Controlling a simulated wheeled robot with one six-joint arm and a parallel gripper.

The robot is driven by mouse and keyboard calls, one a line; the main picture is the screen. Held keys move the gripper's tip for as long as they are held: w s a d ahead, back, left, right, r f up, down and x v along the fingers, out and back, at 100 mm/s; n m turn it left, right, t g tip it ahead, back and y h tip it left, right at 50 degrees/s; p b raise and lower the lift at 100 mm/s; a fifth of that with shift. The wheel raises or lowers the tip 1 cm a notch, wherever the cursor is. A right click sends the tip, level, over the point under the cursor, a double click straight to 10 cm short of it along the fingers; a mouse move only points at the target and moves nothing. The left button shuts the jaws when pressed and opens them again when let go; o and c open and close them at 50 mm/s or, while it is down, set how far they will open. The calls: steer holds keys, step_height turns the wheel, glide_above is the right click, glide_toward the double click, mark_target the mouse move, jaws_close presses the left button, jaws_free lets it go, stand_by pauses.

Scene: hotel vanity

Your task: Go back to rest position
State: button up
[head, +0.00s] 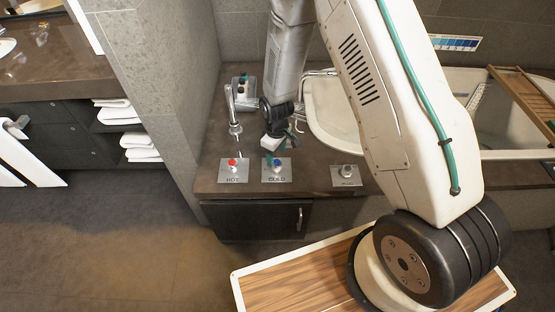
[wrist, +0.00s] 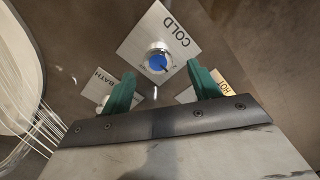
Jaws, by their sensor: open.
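My gripper (head: 273,147) is above the brown vanity counter, just behind the plate marked COLD. In the wrist view, my gripper (wrist: 158,85) shows two green fingers spread apart with nothing between them. The blue-topped COLD knob (wrist: 157,61) is beyond the fingertips, on its square metal plate (wrist: 178,35). In the head view the COLD knob (head: 277,163) is close in front of the fingers. I cannot tell from these views whether a finger touches it. My arm reaches down from above and hides part of the counter and tub.
The red HOT knob (head: 232,162) and a tall faucet (head: 233,110) stand left of my gripper. A third knob (head: 347,171) is at the right. Behind are a bottle tray (head: 243,84) and the bathtub (head: 325,110). A stone wall (head: 165,90) rises at the left.

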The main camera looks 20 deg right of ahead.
steer(key=shift+r, duration=1.15)
steer(key=shift+s, duration=0.35)
steer(key=s+d+r+m, duration=0.2)
steer(key=s+r, duration=0.7)
steer(key=r, duration=0.4)
steer(key=s+d+r+m+t, duration=0.1)
steer(key=s+d+r+m, duration=0.1)
steer(key=s+r, duration=0.8)
steer(key=s+d+r+m, duration=0.2)
steer(key=s+r, duration=0.8)
steer(key=r, duration=0.7)
steer(key=shift+d+r+m, duration=0.2)
steer(key=shift+d+m, duration=0.05)
steer(key=shift+m, duration=0.65)
